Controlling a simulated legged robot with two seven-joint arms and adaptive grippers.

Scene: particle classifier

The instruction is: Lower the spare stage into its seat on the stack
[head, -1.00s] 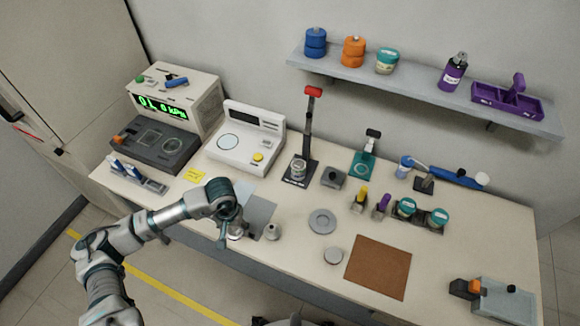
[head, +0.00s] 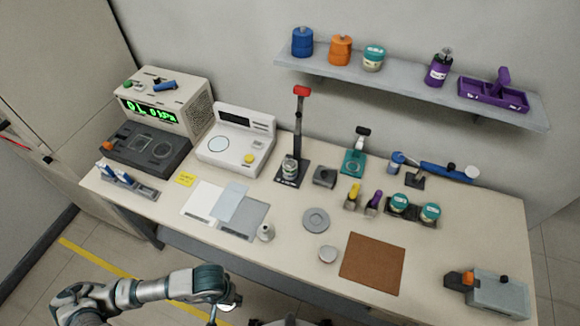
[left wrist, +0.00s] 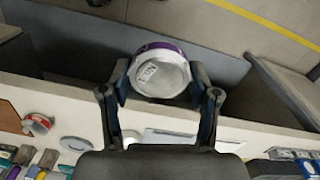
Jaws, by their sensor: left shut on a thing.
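My left gripper (left wrist: 160,82) is shut on a round, silvery piece with a white rim and a purple band (left wrist: 160,72), with a small printed label on its face. I take it to be the spare stage. In the head view my left gripper (head: 226,300) is low, in front of the table's front edge, and the held piece shows only in part. A black stand with a red-handled lever (head: 302,91) stands at mid-table, with a short round piece (head: 289,168) on its base. I cannot tell whether that is the stack. My right gripper is not in view.
White and grey mats (head: 240,216) lie near the front edge, beside a small metal weight-like piece (head: 265,232). A white balance (head: 234,145) stands behind.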

